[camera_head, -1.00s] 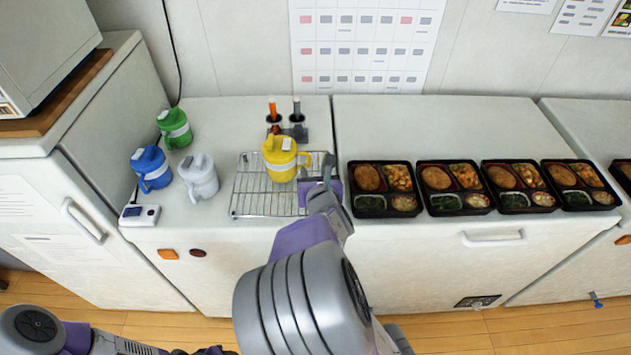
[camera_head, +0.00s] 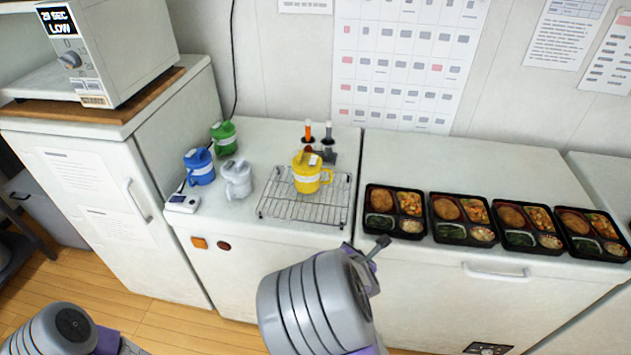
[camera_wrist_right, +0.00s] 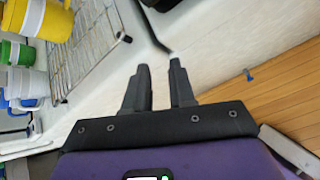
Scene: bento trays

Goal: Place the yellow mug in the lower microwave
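The yellow mug (camera_head: 308,176) stands upright on a wire rack (camera_head: 280,207) on the white counter. It also shows cut off at the top left of the right wrist view (camera_wrist_right: 45,18). My right gripper (camera_wrist_right: 160,85) is apart from the mug, in front of the counter edge, with a gap between its fingers and nothing in it. My left gripper is out of view.
Green (camera_head: 224,138), blue (camera_head: 200,168) and white (camera_head: 237,180) mugs stand left of the rack. A small white device (camera_head: 182,203) lies in front of them. Two upright bottles (camera_head: 318,135) stand behind the rack. Several bento trays (camera_head: 395,212) line the counter's right side.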

